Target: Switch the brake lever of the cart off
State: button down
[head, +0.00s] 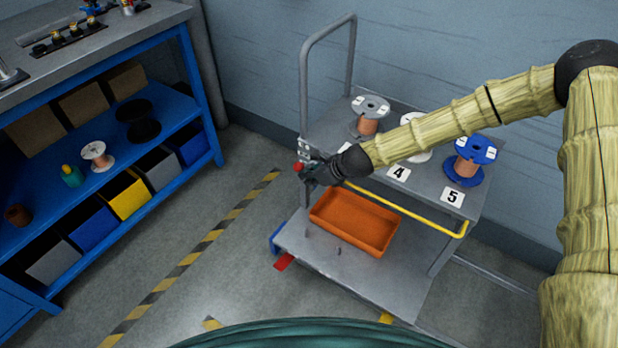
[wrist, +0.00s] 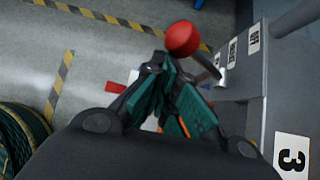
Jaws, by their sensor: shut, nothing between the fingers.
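The cart (head: 330,128) is grey with a tall handle, an upper shelf and a lower deck. Its brake lever has a red ball knob (head: 298,167) on the cart's left side. In the wrist view the red knob (wrist: 183,38) stands at the top middle, on a lever rod (wrist: 208,66) that runs down right to the cart's side. My gripper (head: 311,178) is shut and empty, right beside the lever. In the wrist view the fingertips (wrist: 160,62) are just below and left of the knob; I cannot tell whether they touch it.
The upper shelf carries several spools, including a blue one (head: 467,160), with number labels. An orange tray (head: 355,222) sits on the lower deck. A yellow bar (head: 410,212) runs along the shelf's front. A blue workbench (head: 205,120) stands left, with clear floor between.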

jog(key=s+d+r+b, duration=0.1)
jog(key=s+d+r, duration=0.2)
jog(key=d, duration=0.5)
jog(key=shift+s+d, duration=0.15)
jog(key=shift+d, duration=0.05)
dwell(0.3)
dwell(0.4)
jog(key=s+d+f+n+g+h, duration=0.1)
jog(key=s+d+f+n+h, duration=0.1)
jog(key=s+f+n, duration=0.6)
jog(key=s+d+f+n+g+h, duration=0.1)
jog(key=s+f+n+g, duration=0.2)
jog(key=s, duration=0.9)
jog(key=s+d+f+n+h, duration=0.2)
jog(key=s+f+n, duration=0.3)
jog(key=s+f, duration=0.4)
jog(key=s+d+r+n+g+h, duration=0.1)
jog(key=s+d+n, duration=0.3)
jog(key=s, duration=0.2)
jog(key=s+d+r+n+h, duration=0.1)
jog(key=s+d+n, duration=0.2)
jog(key=s+n, duration=0.3)
notch_tip(320, 180, up, 12)
jog(key=m+p, duration=0.1)
jog(key=p, duration=1.1)
jog(key=shift+s+p, duration=0.2)
jog(key=shift+p, duration=0.1)
